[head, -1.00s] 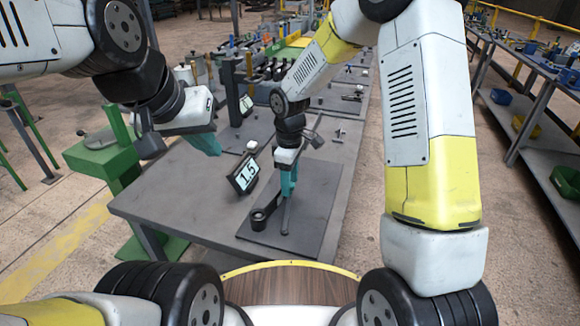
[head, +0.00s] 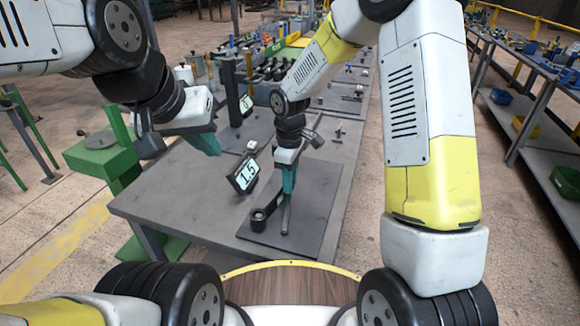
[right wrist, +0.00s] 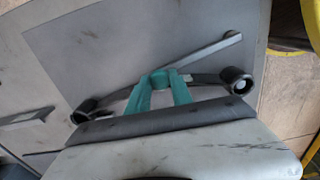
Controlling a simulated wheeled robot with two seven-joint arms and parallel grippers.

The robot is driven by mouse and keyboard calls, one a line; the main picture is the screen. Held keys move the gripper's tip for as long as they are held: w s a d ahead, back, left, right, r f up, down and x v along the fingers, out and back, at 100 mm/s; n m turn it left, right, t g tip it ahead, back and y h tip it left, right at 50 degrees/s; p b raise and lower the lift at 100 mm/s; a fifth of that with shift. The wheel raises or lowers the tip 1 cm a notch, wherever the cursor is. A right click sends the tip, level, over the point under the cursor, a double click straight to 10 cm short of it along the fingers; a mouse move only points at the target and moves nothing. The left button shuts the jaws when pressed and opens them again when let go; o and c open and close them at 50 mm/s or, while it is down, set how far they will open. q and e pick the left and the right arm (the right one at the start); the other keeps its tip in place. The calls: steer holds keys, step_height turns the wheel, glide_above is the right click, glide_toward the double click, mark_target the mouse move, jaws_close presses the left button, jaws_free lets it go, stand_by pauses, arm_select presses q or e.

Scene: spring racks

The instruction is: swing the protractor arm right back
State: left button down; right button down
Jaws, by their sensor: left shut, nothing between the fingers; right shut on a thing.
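A dark, slightly curved arm, which I take for the protractor arm (right wrist: 207,77), runs between two black round posts in the right wrist view. My right gripper (right wrist: 160,84) has its teal fingers shut on it, between the posts. In the head view this gripper (head: 289,190) points down over a dark grey plate (head: 313,212). One black post (head: 258,219) stands left of it, and a straight grey bar (head: 285,219) lies by the fingers. The other post is hidden there. My left gripper (head: 206,143) is shut and empty above the bench's left side.
A tilted display reading 1.5 (head: 245,175) stands behind the plate, to its left. A dark upright post (head: 230,91) and more equipment stand farther back on the bench (head: 185,195). The bench's front left is clear.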

stand_by(0.8)
steer(key=shift+s+d+r+m, duration=0.1)
steer(key=shift+s+d+m, duration=0.05)
steer(key=shift+d+m, duration=0.85)
steer(key=d+m, duration=0.1)
steer(key=s+d+m, duration=0.2)
steer(key=d, duration=0.1)
steer(key=shift+d+m, duration=0.1)
steer(key=shift+m, duration=0.3)
steer(key=shift+s+d+m, duration=1.15)
steer(key=shift+d+m, duration=0.1)
steer(key=shift+m, duration=0.35)
steer(key=c, duration=1.1)
jaws_free()
steer(key=shift+s, duration=0.1)
steer(key=shift+c, duration=0.2)
step_height(320, 180, up, 8)
